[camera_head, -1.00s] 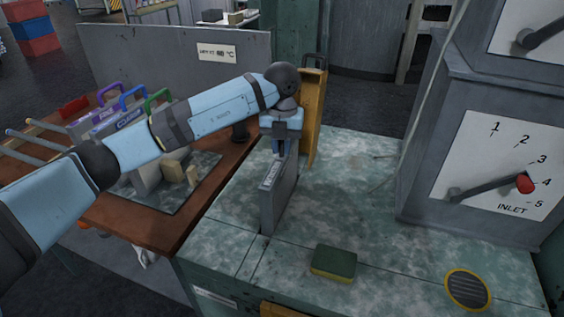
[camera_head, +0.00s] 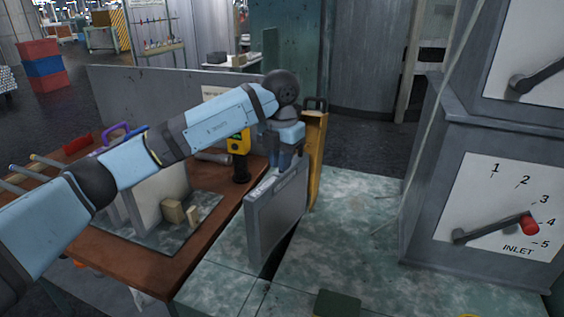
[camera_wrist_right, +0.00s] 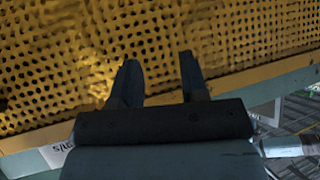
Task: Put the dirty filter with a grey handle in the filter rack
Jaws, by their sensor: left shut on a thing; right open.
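A grey filter panel (camera_head: 277,215) stands upright at the left side of the green counter, above a dark slot. My left gripper (camera_head: 288,160) is shut on its top edge; the gripper hides its handle. I cannot tell whether its lower edge is still in the slot. The filter rack, on the brown table at left, holds several filters, one with a purple handle (camera_head: 116,132); my left arm hides much of it. My right gripper (camera_wrist_right: 157,62) is open and empty in the right wrist view, in front of a yellow perforated surface (camera_wrist_right: 225,38).
A yellow panel with a dark handle (camera_head: 316,150) stands right behind the held filter. A yellow tool (camera_head: 239,143) and small tan blocks (camera_head: 173,211) are on the brown table (camera_head: 205,240). A sponge (camera_head: 337,303) lies at the counter front. The grey INLET cabinet (camera_head: 425,170) stands at right.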

